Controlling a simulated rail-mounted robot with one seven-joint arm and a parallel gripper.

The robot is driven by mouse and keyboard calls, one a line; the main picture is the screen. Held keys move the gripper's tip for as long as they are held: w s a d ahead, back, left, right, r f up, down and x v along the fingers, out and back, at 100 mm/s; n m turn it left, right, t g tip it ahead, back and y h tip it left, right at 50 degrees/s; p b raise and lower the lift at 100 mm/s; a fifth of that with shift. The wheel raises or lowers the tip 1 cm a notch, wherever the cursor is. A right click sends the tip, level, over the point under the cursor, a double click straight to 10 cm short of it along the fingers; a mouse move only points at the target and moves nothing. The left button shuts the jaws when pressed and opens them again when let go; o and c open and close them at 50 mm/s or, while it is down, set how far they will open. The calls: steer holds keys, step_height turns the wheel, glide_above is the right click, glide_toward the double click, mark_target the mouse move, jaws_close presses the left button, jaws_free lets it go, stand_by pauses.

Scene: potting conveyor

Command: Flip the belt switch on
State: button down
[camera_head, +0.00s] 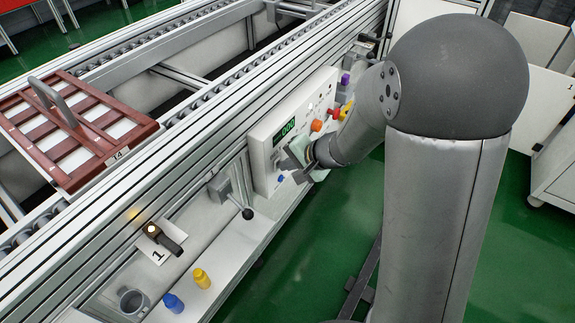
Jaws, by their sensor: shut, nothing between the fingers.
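A white control panel (262,152) is fixed to the side of the conveyor frame. It carries a green display (286,129) reading about 000, a row of coloured knobs and small controls. My gripper (292,163) is shut and empty at the lower part of the panel, below the display. It covers part of the panel face, and I cannot tell whether it touches a control. A small blue knob (281,179) shows just below the fingers. I cannot pick out which control is the belt switch or how it is set; it may be hidden by my gripper.
A grey box with a black-knobbed lever (247,213) sits left of the panel. A black handle (163,238) by a lit lamp is labelled 1. A red-brown slatted tray (133,133) rests on the conveyor.

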steer(key=shift+r, duration=0.2)
steer(key=d+f+p+v, duration=0.1)
steer(key=p+v, duration=0.1)
steer(key=v, duration=1.1)
steer(key=shift+s+d+f, duration=0.15)
steer(key=shift+s, duration=0.3)
steer(key=p, duration=0.3)
steer(key=shift+w+d+p, duration=0.1)
steer(key=shift+p, duration=0.3)
steer(key=f+p, duration=0.1)
steer(key=p, duration=0.2)
steer(key=shift+f, duration=0.35)
